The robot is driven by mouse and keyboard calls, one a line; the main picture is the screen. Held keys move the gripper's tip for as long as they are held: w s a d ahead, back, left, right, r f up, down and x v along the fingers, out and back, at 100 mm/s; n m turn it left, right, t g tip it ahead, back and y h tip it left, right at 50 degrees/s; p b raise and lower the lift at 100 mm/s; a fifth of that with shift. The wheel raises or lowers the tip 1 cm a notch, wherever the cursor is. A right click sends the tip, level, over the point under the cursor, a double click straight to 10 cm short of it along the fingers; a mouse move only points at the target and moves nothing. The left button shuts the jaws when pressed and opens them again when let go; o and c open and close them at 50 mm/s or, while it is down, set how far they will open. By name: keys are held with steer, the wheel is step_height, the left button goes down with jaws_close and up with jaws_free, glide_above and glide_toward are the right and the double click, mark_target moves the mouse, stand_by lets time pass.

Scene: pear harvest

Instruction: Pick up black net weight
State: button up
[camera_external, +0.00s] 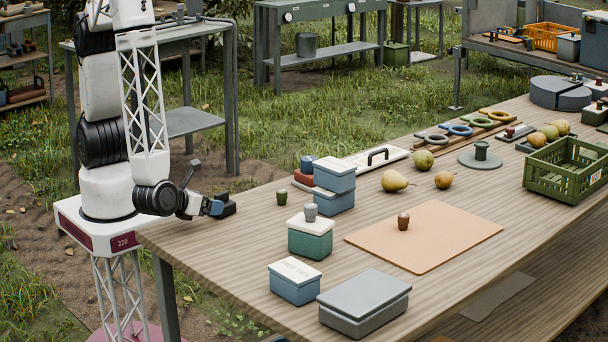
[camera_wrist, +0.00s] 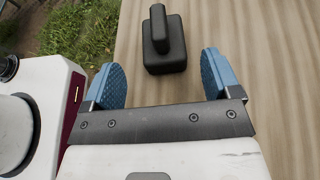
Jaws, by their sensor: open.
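The black net weight (camera_wrist: 165,50) is a dark block with an upright grip on top. It stands on the wooden table near its left end, upright in the wrist view. In the outside view the weight (camera_external: 228,206) sits just right of my gripper (camera_external: 215,208), partly hidden by it. My gripper (camera_wrist: 162,68) is open, with its blue fingers apart. In the wrist view the weight lies ahead of the gap between the fingertips, nothing held.
Lidded boxes (camera_external: 295,283) and a grey case (camera_external: 364,303) stand to the right along the table. An orange mat (camera_external: 450,235) carries a small brown weight (camera_external: 403,221). Pears (camera_external: 397,181) and a green crate (camera_external: 556,184) are farther back. The table's left edge is close to my gripper.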

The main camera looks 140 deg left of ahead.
steer(key=shift+a+f, duration=0.15)
steer(key=shift+a, duration=0.3)
steer(key=shift+a, duration=0.1)
steer(key=shift+x, duration=2.5)
steer(key=shift+w, duration=0.15)
steer(key=c, duration=1.2)
